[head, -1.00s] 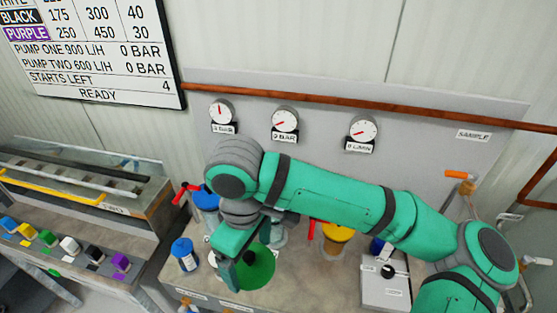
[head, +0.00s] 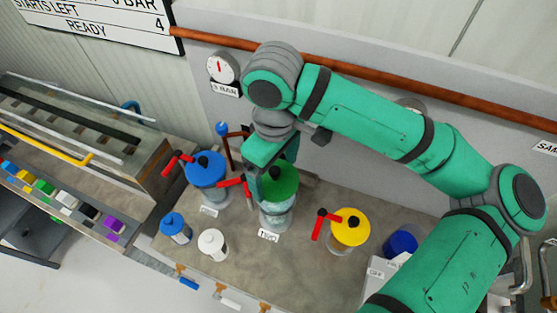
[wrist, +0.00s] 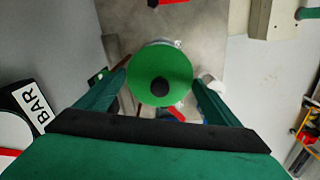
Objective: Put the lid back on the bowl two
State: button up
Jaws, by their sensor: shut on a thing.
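The green lid (head: 284,180) with a black knob is at the top of the clear bowl two (head: 276,216), whose small label (head: 268,236) stands in front. My gripper (head: 268,178) comes down over the lid from above and is shut on it. In the wrist view the lid (wrist: 160,62) sits between the two fingers (wrist: 160,85), with part of a clear rim showing past its far edge. I cannot tell whether the lid rests on the rim or hangs just above it.
A blue-lidded bowl (head: 206,167) with a red handle stands left, and a yellow-lidded one (head: 350,226) right. A blue jar (head: 175,226) and a white jar (head: 212,243) stand in front. The wall gauge (head: 222,67) is behind.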

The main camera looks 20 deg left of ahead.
jog(key=shift+f, duration=3.05)
jog(key=shift+f, duration=0.2)
jog(key=o, duration=0.9)
jog(key=shift+s, duration=0.1)
jog(key=shift+r, duration=0.1)
jog(key=shift+r, duration=3.45)
